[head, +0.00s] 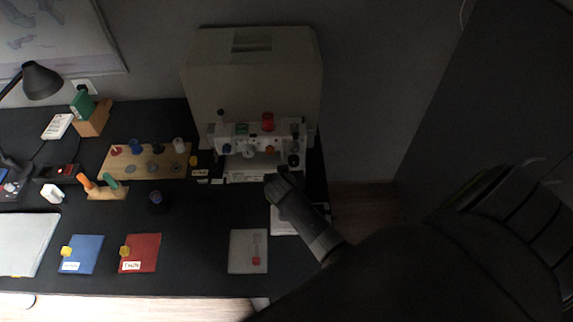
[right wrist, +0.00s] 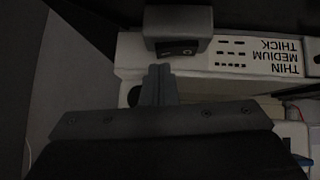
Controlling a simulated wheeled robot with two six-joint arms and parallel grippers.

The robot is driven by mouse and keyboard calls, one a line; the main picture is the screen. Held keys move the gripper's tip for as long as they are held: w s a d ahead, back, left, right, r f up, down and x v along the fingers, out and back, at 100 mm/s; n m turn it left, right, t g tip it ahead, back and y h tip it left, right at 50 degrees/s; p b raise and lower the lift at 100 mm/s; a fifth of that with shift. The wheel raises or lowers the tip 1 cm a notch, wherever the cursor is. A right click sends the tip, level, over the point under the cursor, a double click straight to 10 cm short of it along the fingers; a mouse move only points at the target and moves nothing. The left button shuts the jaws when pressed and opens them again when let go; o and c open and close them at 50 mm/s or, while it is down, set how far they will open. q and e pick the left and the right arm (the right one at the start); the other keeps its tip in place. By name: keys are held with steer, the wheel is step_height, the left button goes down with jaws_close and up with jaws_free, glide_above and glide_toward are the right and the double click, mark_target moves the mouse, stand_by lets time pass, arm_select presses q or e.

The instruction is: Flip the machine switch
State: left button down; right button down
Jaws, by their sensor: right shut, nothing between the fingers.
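A white machine (head: 237,142) with coloured knobs or spools stands at the back right of the dark desk. My right gripper (head: 272,181) is at its front right, with its fingers shut and empty. In the right wrist view, a dark rocker switch (right wrist: 177,48) sits in a grey housing (right wrist: 178,20) on the machine. The shut fingertips (right wrist: 159,70) are just below the switch; I cannot tell whether they touch it. A panel (right wrist: 262,55) printed THIN, MEDIUM, THICK lies beside the switch. I cannot make out the switch in the head view. My left gripper is out of view.
A beige box-like cover (head: 215,70) stands behind the machine. A wooden spool board (head: 173,170) is left of it. Blue (head: 88,251) and red (head: 146,254) booklets and a white card (head: 241,251) lie near the desk's front edge. Open floor lies right of the desk.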

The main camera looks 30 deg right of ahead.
steer(key=shift+f, duration=0.35)
steer(key=shift+s+d+f, duration=0.1)
steer(key=shift+s+f, duration=0.05)
steer(key=shift+f, duration=0.1)
stand_by(0.4)
steer(key=shift+w+a+r, duration=0.25)
steer(key=shift+w+a, duration=0.25)
steer(key=shift+a, duration=0.15)
steer(key=shift+r, duration=0.15)
